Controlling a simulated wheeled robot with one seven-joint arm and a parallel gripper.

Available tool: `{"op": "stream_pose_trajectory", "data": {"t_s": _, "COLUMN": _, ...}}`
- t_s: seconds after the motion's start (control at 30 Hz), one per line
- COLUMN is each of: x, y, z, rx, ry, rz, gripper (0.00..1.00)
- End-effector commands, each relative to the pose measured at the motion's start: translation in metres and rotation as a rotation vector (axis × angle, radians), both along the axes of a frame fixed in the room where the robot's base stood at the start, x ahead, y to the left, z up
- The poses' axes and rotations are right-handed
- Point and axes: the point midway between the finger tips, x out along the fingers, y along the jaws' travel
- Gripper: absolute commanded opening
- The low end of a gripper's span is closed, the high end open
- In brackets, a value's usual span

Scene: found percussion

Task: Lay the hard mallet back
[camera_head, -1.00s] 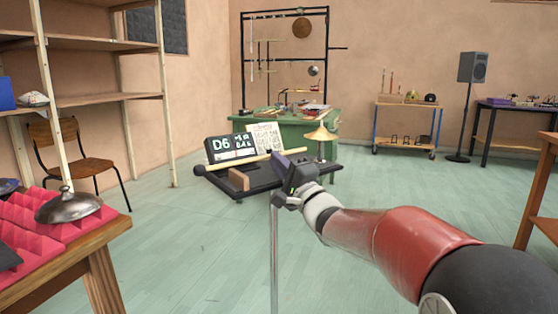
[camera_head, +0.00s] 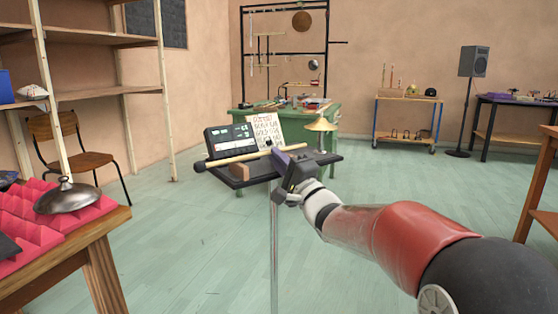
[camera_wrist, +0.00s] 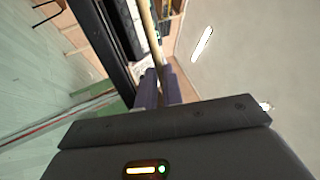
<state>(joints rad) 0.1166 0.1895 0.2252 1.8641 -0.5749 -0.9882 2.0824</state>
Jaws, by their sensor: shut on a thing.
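The hard mallet (camera_head: 238,158) is a pale wooden stick with a dark round head at its left end. My gripper (camera_head: 277,152) is shut on the stick near its right end. The mallet lies nearly level across the front of the display in the head view, over the dark stand top (camera_head: 262,178); I cannot tell whether it touches anything there. In the wrist view the stick (camera_wrist: 150,30) runs up between the two fingers (camera_wrist: 156,88). The gripped end is hidden by the fingers.
A wooden table with pink foam and a metal bell (camera_head: 67,197) stands at left. A green table (camera_head: 290,122) is behind.

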Motion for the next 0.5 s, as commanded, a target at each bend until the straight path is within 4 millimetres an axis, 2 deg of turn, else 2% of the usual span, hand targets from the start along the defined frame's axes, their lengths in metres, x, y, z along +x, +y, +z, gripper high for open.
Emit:
{"op": "stream_pose_trajectory", "data": {"t_s": 0.13, "x": 0.0007, "y": 0.0001, "z": -0.0041, "rx": -0.002, "ry": 0.008, "rz": 0.0, "gripper": 0.0}}
{"op": "stream_pose_trajectory", "data": {"t_s": 0.17, "x": 0.0007, "y": 0.0002, "z": -0.0043, "rx": -0.002, "ry": 0.008, "rz": 0.0, "gripper": 0.1}}
{"op": "stream_pose_trajectory", "data": {"t_s": 0.33, "x": 0.001, "y": 0.0003, "z": -0.0057, "rx": -0.003, "ry": 0.012, "rz": 0.0, "gripper": 0.32}}
{"op": "stream_pose_trajectory", "data": {"t_s": 0.5, "x": 0.0016, "y": 0.0006, "z": -0.0085, "rx": -0.005, "ry": 0.017, "rz": 0.0, "gripper": 0.34}}
